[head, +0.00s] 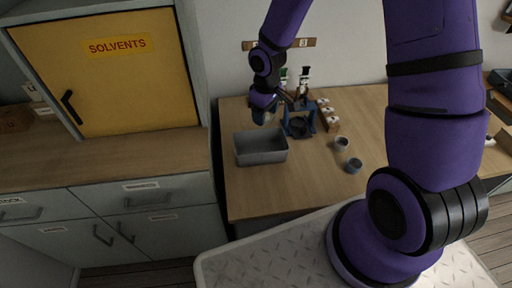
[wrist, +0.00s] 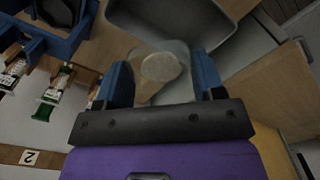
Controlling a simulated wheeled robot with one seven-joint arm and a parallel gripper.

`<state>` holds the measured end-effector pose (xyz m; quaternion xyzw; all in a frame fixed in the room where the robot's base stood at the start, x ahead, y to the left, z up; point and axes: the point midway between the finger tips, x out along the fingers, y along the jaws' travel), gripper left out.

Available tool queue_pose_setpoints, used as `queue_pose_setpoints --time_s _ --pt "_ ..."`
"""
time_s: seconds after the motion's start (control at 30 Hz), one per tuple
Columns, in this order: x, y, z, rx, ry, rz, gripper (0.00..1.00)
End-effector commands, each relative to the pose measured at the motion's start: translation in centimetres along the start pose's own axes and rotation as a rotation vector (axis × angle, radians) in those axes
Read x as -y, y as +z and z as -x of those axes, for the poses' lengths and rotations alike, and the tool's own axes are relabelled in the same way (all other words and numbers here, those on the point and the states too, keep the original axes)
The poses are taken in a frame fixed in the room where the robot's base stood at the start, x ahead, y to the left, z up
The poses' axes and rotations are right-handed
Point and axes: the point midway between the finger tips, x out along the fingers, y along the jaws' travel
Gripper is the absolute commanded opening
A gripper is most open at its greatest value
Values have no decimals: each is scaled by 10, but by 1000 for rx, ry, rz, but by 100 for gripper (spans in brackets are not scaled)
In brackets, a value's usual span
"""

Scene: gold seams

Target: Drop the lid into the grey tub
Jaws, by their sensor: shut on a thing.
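The grey tub (head: 262,157) stands on the wooden bench near its left edge; its grey wall also shows at the top of the wrist view (wrist: 215,28). My gripper (wrist: 165,82) has its two blue fingers closed on the lid (wrist: 160,68), a roundish pale, partly clear piece with a tan centre. In the head view my gripper (head: 264,108) is above the far side of the tub, and the lid is small and mostly hidden there. In the wrist view the lid overlaps the tub's near edge. I cannot tell its exact height above the tub.
A blue stand (head: 299,122) is close to the right of my gripper, with dark-topped bottles (head: 304,80) behind it. Two small grey cups (head: 341,144) and (head: 354,165) sit farther right. A yellow solvents cabinet (head: 100,75) stands left. The bench front is clear.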

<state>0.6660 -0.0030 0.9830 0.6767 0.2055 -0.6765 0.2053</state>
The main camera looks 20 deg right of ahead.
Motion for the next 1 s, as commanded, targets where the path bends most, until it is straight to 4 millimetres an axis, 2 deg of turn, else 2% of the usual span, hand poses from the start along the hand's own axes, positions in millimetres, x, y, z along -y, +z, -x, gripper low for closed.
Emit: queue_pose_setpoints --time_s 0.1,0.3,0.67,0.7,0.8,0.83,1.0 --pt "0 0 -14 2 -1 2 37" --pt "0 0 -28 1 0 0 37" --pt "0 0 -32 1 0 1 37" --pt "0 0 -32 1 0 1 65" --pt "0 0 -32 1 0 1 88" --pt "0 0 -32 1 0 0 92" --pt "0 0 -32 1 0 0 92"
